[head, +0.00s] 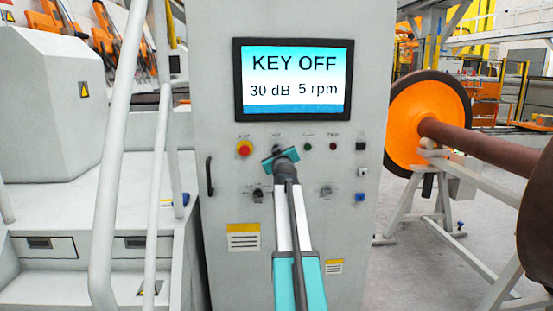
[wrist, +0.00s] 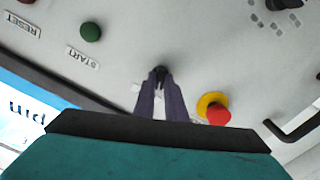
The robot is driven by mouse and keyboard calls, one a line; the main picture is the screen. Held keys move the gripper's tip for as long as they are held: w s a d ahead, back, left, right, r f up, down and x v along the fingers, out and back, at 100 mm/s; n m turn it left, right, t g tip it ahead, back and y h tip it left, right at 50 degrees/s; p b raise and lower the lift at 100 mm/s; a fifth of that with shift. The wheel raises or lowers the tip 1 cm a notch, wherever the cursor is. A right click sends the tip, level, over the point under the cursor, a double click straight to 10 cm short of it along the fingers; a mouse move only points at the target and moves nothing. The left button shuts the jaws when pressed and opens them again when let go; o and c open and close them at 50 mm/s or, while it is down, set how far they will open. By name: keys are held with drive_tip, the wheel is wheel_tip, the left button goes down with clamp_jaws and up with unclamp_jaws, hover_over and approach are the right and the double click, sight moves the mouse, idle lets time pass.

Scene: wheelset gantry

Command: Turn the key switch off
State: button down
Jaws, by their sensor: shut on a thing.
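The key switch (wrist: 159,70) is a small dark piece on the grey panel in the wrist view, between the red button and the green button. My gripper (wrist: 160,88) is shut on it, with both fingertips at the panel face. In the head view my gripper (head: 279,154) reaches the upper row of controls below the screen. There my own wrist hides most of the key. The screen (head: 294,79) reads "KEY OFF", "30 dB" and "5 rpm". The key's exact angle cannot be told.
A red stop button on a yellow ring (head: 244,148) sits left of my gripper. A green button (head: 308,147) and a red button (head: 333,147) sit right. Dark selector knobs (head: 258,195) are below. A black handle (head: 209,176) is on the cabinet's left edge.

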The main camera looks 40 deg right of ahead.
drive_tip(key=shift+r+n+b, duration=0.2)
drive_tip(key=shift+n+b, duration=0.25)
drive_tip(key=shift+n, duration=0.15)
drive_tip(key=c, duration=1.8)
unclamp_jaws()
drive_tip(key=shift+w, duration=0.1)
drive_tip(key=shift+f, duration=0.15)
drive_tip(key=shift+s+a, duration=0.1)
drive_tip(key=shift+s, duration=0.1)
drive_tip(key=v, duration=1.3)
drive_tip(key=shift+s+a, duration=0.15)
